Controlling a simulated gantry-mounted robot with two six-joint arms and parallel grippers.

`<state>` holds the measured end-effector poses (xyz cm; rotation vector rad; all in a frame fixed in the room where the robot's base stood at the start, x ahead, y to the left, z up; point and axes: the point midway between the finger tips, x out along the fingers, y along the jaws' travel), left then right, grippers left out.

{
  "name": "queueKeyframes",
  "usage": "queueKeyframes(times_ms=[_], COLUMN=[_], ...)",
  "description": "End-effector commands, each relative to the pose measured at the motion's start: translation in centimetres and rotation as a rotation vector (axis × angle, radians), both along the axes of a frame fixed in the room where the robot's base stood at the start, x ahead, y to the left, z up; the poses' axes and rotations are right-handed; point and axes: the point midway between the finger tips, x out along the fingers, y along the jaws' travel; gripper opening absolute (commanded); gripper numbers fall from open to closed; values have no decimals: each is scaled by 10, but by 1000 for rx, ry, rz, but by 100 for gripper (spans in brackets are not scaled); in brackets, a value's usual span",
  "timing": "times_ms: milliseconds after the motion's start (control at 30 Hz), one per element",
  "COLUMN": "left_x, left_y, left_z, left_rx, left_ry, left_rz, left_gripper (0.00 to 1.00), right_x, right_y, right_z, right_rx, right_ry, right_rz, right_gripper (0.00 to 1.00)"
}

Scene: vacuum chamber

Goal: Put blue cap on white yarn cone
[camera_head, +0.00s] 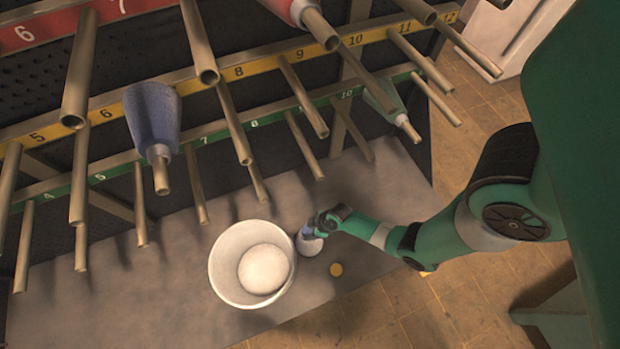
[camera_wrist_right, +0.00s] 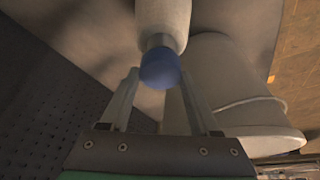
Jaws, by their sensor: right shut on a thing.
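The white yarn cone (camera_head: 309,246) stands on the grey table just right of a white bucket. It also shows at the top of the right wrist view (camera_wrist_right: 165,18), with its narrow grey tip toward my gripper. The blue cap (camera_wrist_right: 160,70) is at that tip, between the fingers of my right gripper (camera_wrist_right: 158,88). The cap seems to touch the tip, but I cannot tell whether it is fully seated. My right gripper (camera_head: 310,228) is shut on the blue cap, over the cone. My left gripper is not in view.
The white bucket (camera_head: 222,278) holds a white ball (camera_head: 264,269) close beside the cone. Numbered racks with protruding metal pegs rise behind, carrying blue (camera_head: 155,115), red and green cones. The table's front right is clear.

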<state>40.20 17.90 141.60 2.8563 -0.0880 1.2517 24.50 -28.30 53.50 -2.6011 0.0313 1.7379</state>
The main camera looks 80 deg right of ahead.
Motion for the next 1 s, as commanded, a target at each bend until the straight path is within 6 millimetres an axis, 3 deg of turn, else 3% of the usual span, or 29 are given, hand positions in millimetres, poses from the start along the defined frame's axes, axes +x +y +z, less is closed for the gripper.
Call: queueKeyframes(times_ms=[467,1000], left_x=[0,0], left_y=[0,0], left_z=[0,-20], left_rx=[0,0], left_ry=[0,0], left_rz=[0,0], left_gripper=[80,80], right_x=[0,0], right_y=[0,0], right_z=[-1,-22], right_rx=[0,0], right_ry=[0,-1], right_rz=[0,0], right_gripper=[11,11])
